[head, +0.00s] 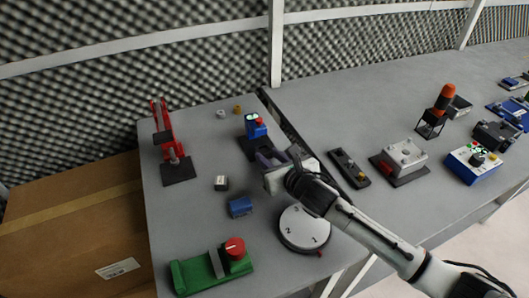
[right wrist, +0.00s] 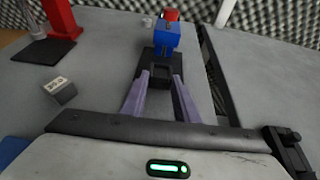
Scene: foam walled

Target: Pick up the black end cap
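My right gripper (head: 268,160) is over the left table, its grey-purple fingers spread apart. In the right wrist view the open gripper (right wrist: 160,76) points at a small black square piece (right wrist: 160,75), which lies between or just beyond the fingertips. This piece may be the black end cap; I cannot tell for sure. It sits on a black base in front of a blue box (right wrist: 166,40) with a red button. In the head view the blue box (head: 256,127) stands just beyond the gripper, which partly hides the black base. My left gripper is not in view.
A red toggle clamp (head: 166,135) stands at the left. A grey block (head: 221,183), a blue block (head: 240,207), a numbered dial (head: 304,230) and a green fixture (head: 205,271) lie nearer. A black strip (head: 348,167) and grey box (head: 403,155) are to the right.

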